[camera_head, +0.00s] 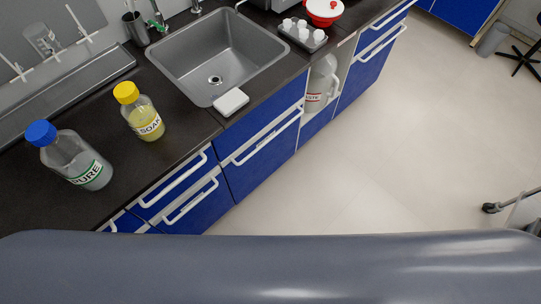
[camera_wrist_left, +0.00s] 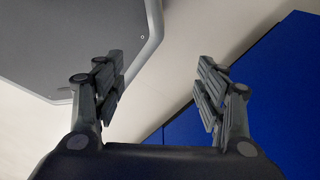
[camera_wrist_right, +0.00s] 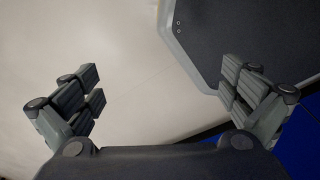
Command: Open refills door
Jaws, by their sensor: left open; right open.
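A blue cabinet door (camera_head: 258,163) with a long white handle (camera_head: 267,138) is under the sink in the head view. A small label sits by its handle, too small to read, so I cannot tell if it is the refills door. The door looks shut. My left gripper (camera_wrist_left: 160,82) is open and empty, with a blue panel (camera_wrist_left: 285,100) to the right in its view. My right gripper (camera_wrist_right: 163,88) is open and empty above the pale floor, with a little blue at the lower right. Neither gripper shows in the head view.
The dark counter holds a sink (camera_head: 215,60), a yellow-capped soap bottle (camera_head: 143,118), a blue-capped bottle (camera_head: 85,165), a white block (camera_head: 230,102) and a grey tray (camera_head: 303,36). A waste jug (camera_head: 320,85) stands in an open niche. The floor (camera_head: 400,140) in front is clear.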

